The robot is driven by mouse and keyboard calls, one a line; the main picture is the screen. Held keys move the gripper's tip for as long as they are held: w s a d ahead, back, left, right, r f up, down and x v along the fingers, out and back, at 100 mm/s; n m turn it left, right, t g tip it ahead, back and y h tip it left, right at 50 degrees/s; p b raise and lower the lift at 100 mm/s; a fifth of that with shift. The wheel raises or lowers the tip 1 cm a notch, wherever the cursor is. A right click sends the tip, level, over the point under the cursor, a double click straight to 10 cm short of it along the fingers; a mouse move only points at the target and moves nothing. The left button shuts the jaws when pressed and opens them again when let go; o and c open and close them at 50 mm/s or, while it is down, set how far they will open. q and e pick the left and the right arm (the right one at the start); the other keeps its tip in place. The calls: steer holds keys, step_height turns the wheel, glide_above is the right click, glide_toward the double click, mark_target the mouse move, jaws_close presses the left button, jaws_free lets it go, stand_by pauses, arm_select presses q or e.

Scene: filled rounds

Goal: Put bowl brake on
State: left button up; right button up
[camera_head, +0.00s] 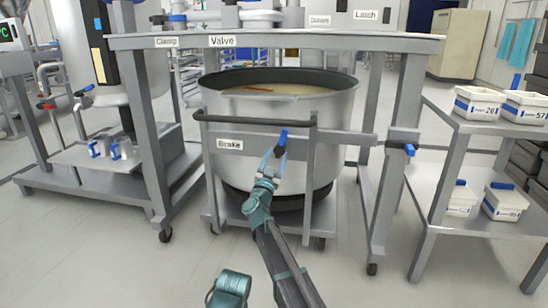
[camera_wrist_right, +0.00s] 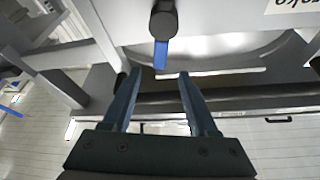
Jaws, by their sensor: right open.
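The big steel bowl (camera_head: 325,115) stands in a wheeled frame under the bench and holds a pale liquid. A "Brake" label (camera_head: 230,144) is on the frame's front bar. Right of it is the brake lever (camera_head: 282,138), a blue handle pointing down. In the right wrist view the lever (camera_wrist_right: 161,53) hangs from a dark round pivot. My right gripper (camera_head: 272,162) is open just below the lever. In the right wrist view its fingertips (camera_wrist_right: 157,78) are spread below the lever's tip, with nothing between them.
The bench (camera_head: 300,42) above carries "Clamp", "Valve" and "Latch" labels. A dark handrail (camera_head: 255,119) crosses in front of the bowl. Another blue handle (camera_head: 410,149) is on the right post. A shelf (camera_head: 460,122) with white tubs stands right. Floor in front is clear.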

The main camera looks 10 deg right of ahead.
steer(key=shift+r, duration=0.15)
steer(key=shift+c, duration=1.2)
step_height(320, 180, up, 3)
steer(key=n+y+p, duration=0.1)
steer(key=n+p, duration=0.1)
steer(key=n, duration=0.1)
steer(key=n+y+p, duration=0.2)
steer(key=n, duration=0.2)
steer(key=shift+a+f+n+p, duration=0.15)
steer(key=shift+f+n+p, duration=0.05)
steer(key=shift+n+p, duration=0.1)
jaws_close()
steer(key=n+y+p, duration=0.2)
steer(key=n, duration=0.3)
steer(key=s+a+r+n+g+y+p, duration=0.1)
steer(key=n+y+p, duration=0.1)
steer(key=n, duration=0.3)
steer(key=n+y+p, duration=0.2)
steer(key=n, duration=0.3)
steer(key=shift+s+a+r+n+g, duration=0.15)
steer(key=shift+a+r+n+g, duration=0.15)
steer(key=shift+a+r+n, duration=0.1)
